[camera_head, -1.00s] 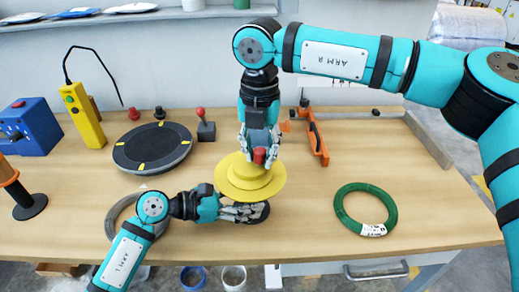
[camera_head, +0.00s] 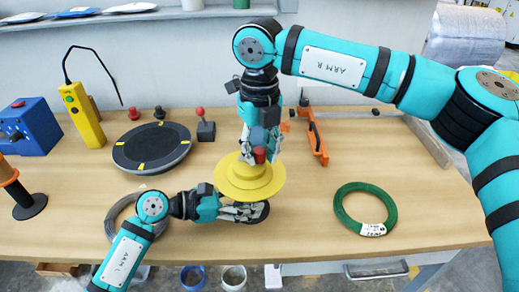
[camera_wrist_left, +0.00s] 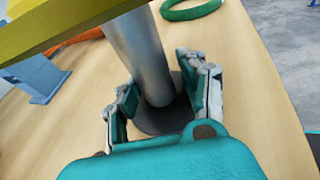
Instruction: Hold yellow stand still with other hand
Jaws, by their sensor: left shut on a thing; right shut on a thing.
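The yellow stand has a stepped yellow disc top (camera_head: 250,186) in the head view. Its grey post (camera_wrist_left: 137,50) rises from a round dark base in the left wrist view, where the underside of the yellow disc (camera_wrist_left: 60,25) also shows. My left gripper (camera_head: 245,211) comes in low from the left under the disc, its fingers on both sides of the post, shut on it. The left wrist view shows these fingers (camera_wrist_left: 160,100) too. My right gripper (camera_head: 258,148) points down above the disc centre, shut by a red knob (camera_head: 259,155); its fingertips are partly hidden.
A green coil (camera_head: 365,208) lies on the table at right. A grey coil (camera_head: 120,218) lies partly under my left arm. A dark turntable (camera_head: 151,147), a yellow control box (camera_head: 84,115) and an orange tool (camera_head: 317,140) stand farther back. Table between stand and green coil is clear.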

